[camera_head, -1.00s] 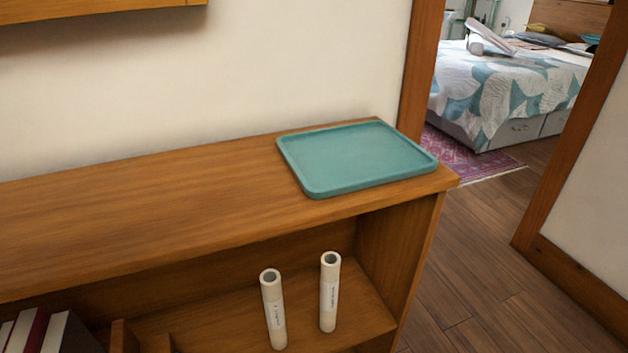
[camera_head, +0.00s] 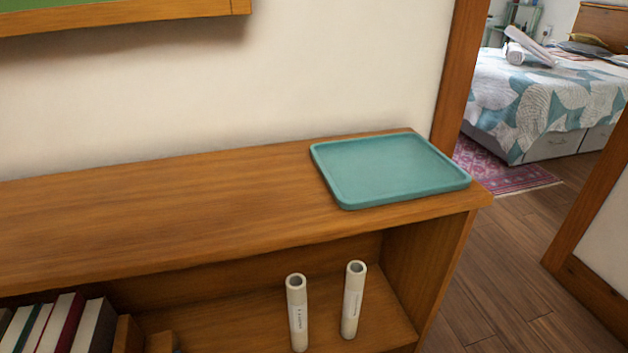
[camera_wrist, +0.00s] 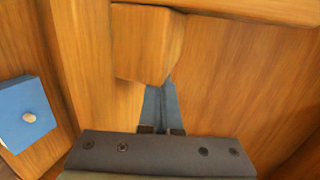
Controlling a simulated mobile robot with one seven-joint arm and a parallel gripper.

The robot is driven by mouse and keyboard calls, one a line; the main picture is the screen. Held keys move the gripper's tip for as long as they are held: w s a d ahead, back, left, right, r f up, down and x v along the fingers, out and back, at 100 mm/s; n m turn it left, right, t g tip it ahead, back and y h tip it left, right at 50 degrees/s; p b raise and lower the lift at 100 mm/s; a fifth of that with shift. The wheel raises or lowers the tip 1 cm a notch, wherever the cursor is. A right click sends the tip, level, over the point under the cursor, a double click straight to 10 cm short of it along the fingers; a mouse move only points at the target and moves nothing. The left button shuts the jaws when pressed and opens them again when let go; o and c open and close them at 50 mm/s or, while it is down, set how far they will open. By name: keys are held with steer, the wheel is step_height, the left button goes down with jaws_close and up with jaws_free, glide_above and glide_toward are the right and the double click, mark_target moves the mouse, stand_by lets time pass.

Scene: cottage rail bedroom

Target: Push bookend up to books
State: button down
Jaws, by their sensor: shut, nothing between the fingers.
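A row of books (camera_head: 60,325) stands at the lower left of the head view, on the shelf under the top board, cut off by the picture edge. The wooden bookend (camera_head: 127,335) is just right of the last book; its lower part is cut off. In the wrist view a wooden block, which looks like part of the bookend (camera_wrist: 148,45), is just beyond my gripper (camera_wrist: 161,100). My gripper's fingers are shut and empty, with their tips close to the block's lower edge. I cannot tell whether they touch it. My gripper is not in the head view.
Two pale tubes (camera_head: 297,312) (camera_head: 354,300) stand upright on the shelf, right of the bookend. A teal tray (camera_head: 390,170) lies on the top board (camera_head: 180,210). A blue object with a pale knob (camera_wrist: 25,113) is at the left of the wrist view.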

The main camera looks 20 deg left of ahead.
steer(key=shift+s+a, duration=0.45)
steer(key=shift+a, duration=0.15)
steer(key=shift+w+d+b, duration=0.15)
steer(key=shift+w+d, duration=0.45)
steer(key=shift+d, duration=0.3)
steer(key=shift+w+d+b, duration=0.15)
steer(key=shift+w+d, duration=0.45)
steer(key=shift+d, duration=0.3)
